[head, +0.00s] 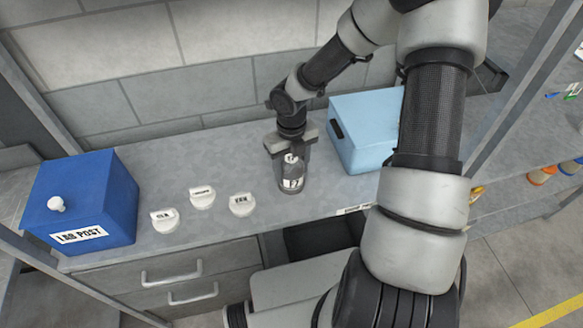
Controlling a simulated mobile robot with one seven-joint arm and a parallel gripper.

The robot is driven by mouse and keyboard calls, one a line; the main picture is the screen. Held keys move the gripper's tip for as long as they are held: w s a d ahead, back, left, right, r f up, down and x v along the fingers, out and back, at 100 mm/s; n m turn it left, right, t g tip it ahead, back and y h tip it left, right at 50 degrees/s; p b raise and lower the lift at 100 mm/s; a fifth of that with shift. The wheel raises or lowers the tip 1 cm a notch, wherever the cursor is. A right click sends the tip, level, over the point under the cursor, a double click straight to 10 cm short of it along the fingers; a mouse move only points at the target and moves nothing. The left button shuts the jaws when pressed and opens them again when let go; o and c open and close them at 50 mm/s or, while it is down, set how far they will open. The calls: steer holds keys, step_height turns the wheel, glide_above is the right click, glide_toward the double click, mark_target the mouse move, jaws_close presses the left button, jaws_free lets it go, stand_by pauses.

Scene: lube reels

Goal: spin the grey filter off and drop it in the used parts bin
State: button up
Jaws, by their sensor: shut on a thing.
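My gripper (292,160) points down over the middle of the grey bench top and is shut on a dark grey, rounded cylinder (291,184). The cylinder is upright and has a white label with dark marks, too small to read. The fingers flank its upper part and hide some of it. I cannot tell whether its bottom touches the bench. Nothing in view is legibly marked as a used parts bin.
A blue box (90,200) labelled "LAB POST", with a white knob, stands at the left. Three white labelled caps (202,197) lie on the bench between it and my gripper. A light blue box (365,125) stands close on the right, partly behind my arm. Drawers (165,275) are below.

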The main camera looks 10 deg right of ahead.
steer(key=shift+s+d+f, duration=0.1)
steer(key=shift+s+f, duration=0.25)
steer(key=n, duration=0.5)
steer(key=o, duration=1.3)
steer(key=shift+w, duration=0.15)
steer(key=o, duration=0.4)
steer(key=shift+w+r, duration=0.15)
steer(key=shift+r, duration=0.05)
